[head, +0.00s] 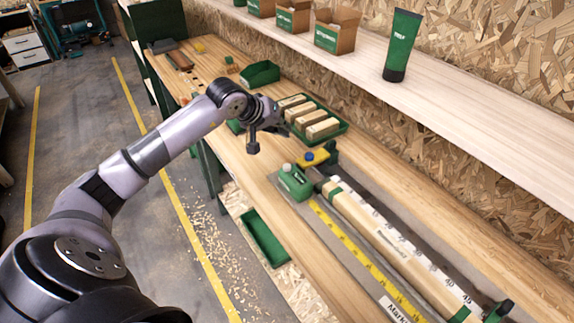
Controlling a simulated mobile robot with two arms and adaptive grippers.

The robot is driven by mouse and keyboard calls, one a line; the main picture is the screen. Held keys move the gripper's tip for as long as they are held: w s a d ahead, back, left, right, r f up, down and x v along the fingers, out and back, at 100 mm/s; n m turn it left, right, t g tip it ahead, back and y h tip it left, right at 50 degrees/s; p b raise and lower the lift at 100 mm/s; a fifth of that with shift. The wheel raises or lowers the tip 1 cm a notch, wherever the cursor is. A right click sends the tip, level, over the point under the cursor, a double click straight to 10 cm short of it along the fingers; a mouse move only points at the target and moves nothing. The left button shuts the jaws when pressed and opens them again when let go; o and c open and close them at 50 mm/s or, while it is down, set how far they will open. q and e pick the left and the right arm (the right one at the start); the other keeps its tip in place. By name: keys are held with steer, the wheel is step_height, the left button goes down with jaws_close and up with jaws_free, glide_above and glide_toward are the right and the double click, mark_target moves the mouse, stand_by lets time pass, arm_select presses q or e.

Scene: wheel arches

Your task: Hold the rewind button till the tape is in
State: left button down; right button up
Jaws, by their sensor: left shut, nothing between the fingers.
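The green tape measure (295,184) sits on the bench, with a pale round button (286,168) on its top. Its yellow tape (350,246) is drawn out along the bench toward the lower right. My left gripper (253,147) is shut and empty. In the picture it shows above and to the left of the tape measure, apart from the button. The fingers are small and dark, so fine detail is hard to see. My right gripper is not in view.
A green tray with wooden blocks (318,126) stands behind the tape measure. A yellow tool with a blue knob (314,157) is close beside it. A long wooden bar with a printed scale (395,245) runs alongside the tape. A shelf (455,105) overhangs the back.

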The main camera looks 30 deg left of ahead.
arm_select(q)
steer(key=shift+f, duration=0.1)
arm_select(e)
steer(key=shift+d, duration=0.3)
arm_select(q)
steer(key=b, duration=0.2)
glide_above(285, 164)
step_height(285, 164, down, 6)
steer(key=shift+s+f, duration=0.1)
steer(key=shift+f, duration=0.05)
steer(key=shift+f+b, duration=1.25)
steer(key=shift+b, duration=0.05)
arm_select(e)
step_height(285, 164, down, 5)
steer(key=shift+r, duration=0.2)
arm_select(q)
steer(key=shift+r, duration=0.1)
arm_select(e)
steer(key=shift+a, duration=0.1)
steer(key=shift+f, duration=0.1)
arm_select(q)
steer(key=shift+f+b, duration=0.45)
steer(key=shift+b, duration=0.3)
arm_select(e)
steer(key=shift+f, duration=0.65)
